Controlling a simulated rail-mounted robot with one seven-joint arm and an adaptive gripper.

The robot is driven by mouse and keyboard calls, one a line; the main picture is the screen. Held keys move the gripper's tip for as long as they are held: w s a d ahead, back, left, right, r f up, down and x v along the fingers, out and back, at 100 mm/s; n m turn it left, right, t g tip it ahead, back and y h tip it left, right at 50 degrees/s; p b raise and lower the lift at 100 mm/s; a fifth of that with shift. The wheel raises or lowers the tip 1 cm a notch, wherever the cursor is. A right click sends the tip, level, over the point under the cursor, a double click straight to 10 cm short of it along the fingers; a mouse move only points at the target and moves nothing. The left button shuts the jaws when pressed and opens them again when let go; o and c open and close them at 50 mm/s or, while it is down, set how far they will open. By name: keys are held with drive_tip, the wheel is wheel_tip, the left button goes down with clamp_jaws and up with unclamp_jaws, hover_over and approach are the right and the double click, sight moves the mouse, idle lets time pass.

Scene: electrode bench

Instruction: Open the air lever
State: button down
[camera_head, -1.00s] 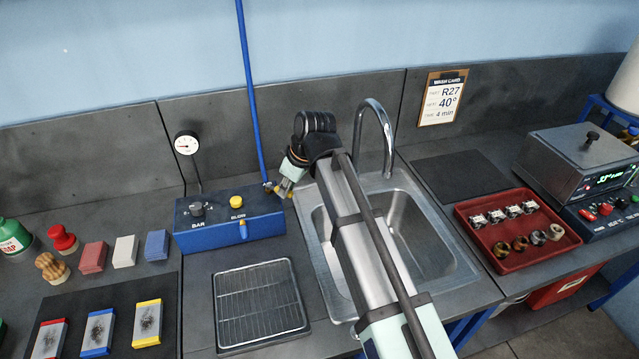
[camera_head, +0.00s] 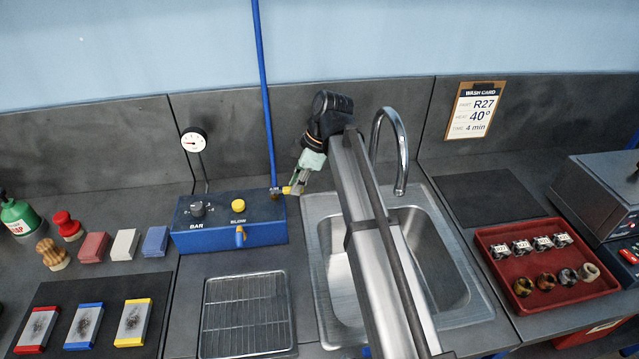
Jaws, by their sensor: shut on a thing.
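The air lever (camera_head: 287,190) is a small yellow handle at the brass fitting at the foot of the blue air pipe (camera_head: 265,100). It sits at the back right corner of the blue box (camera_head: 230,236) and points right. My gripper (camera_head: 295,189) reaches down to it from the upper right, beside the sink. Its fingers are shut on the lever's right end and hide part of it. How far the lever is turned is too small to tell.
The blue box carries a black BAR knob (camera_head: 197,209), a yellow BLOW button (camera_head: 238,205) and a front nozzle. A gauge (camera_head: 194,141) stands behind it. The sink (camera_head: 440,235) and faucet (camera_head: 392,130) are to the right. A wire rack (camera_head: 247,315) lies in front.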

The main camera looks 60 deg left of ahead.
drive_tip(key=shift+a, duration=0.1)
idle(0.4)
drive_tip(key=c, duration=1.1)
unclamp_jaws()
drive_tip(key=v, duration=1.2)
drive_tip(key=shift+a, duration=0.1)
